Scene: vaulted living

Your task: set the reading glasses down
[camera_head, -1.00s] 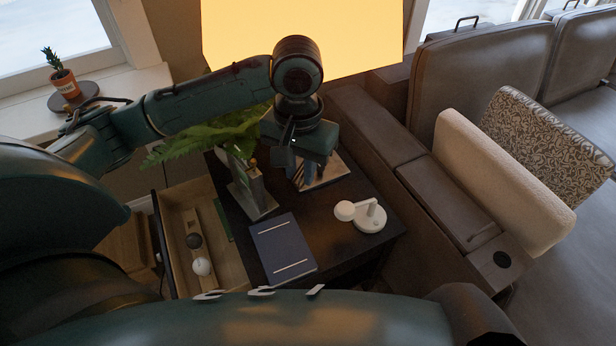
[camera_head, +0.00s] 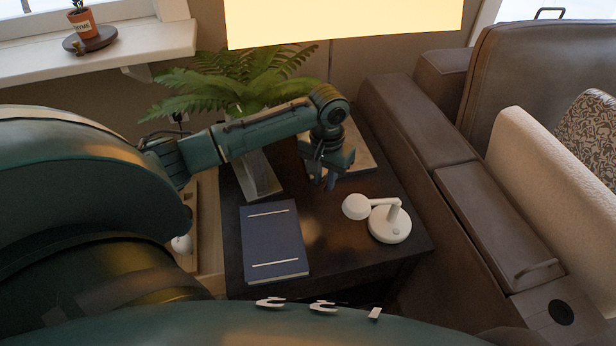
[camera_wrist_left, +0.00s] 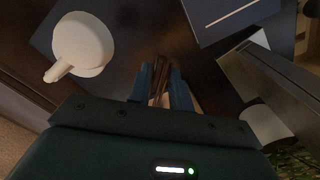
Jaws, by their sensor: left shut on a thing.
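My left gripper (camera_head: 326,182) points down, low over the dark side table (camera_head: 330,250), behind and left of the white lamp (camera_head: 390,223). In the left wrist view its blue fingers (camera_wrist_left: 163,88) are shut on a thin dark brown thing (camera_wrist_left: 158,92). This appears to be the reading glasses, mostly hidden between the fingers; lenses do not show clearly. I cannot tell whether it touches the tabletop. The right gripper is not in view.
A blue book (camera_head: 272,242) lies at the table's front left. A grey planter (camera_head: 258,177) with a fern (camera_head: 240,80) stands behind it. A light board (camera_head: 362,158) lies at the back. A brown sofa (camera_head: 425,150) borders the right. Bare tabletop shows between book and lamp.

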